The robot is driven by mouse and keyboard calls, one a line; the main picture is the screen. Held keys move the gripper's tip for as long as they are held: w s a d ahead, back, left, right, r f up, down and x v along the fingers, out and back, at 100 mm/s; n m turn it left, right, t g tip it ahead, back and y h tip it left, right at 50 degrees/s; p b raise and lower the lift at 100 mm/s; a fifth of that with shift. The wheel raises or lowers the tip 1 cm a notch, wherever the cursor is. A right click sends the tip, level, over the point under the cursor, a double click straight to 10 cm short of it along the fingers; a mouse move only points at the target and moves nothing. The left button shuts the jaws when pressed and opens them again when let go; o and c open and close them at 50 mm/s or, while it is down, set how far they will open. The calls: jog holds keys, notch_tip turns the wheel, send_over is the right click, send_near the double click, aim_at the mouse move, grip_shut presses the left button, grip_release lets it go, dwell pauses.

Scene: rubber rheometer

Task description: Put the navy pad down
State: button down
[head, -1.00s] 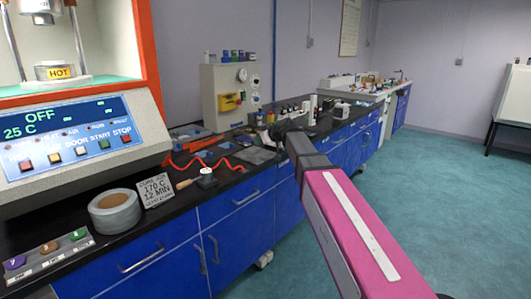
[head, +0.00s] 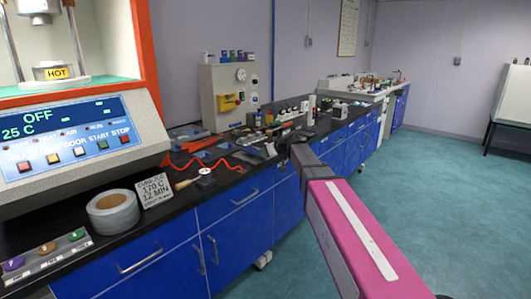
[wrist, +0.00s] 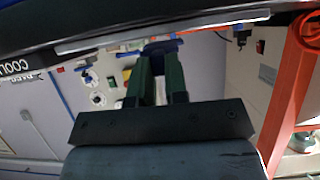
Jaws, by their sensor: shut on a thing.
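My gripper shows in the wrist view (wrist: 160,75), with its two dark green fingers shut on the navy pad (wrist: 163,46). The pad is a small dark blue shape at the fingertips, just under the dark bench edge along the top of that tilted picture. In the head view my arm reaches over the bench, and its dark end hides the fingertips and the pad. I cannot tell whether the pad touches the bench.
The black bench top (head: 120,250) carries a tape roll (head: 113,212), a cure card (head: 154,191), blue trays (head: 203,156) and a red hose (head: 180,168). The orange-framed press (head: 150,60) stands at left. A cream gauge box (head: 229,90) stands behind.

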jog(key=shift+f, duration=0.6)
jog(key=c, duration=1.1)
grip_release()
jog(key=shift+c, duration=0.2)
jog(key=shift+s, duration=0.1)
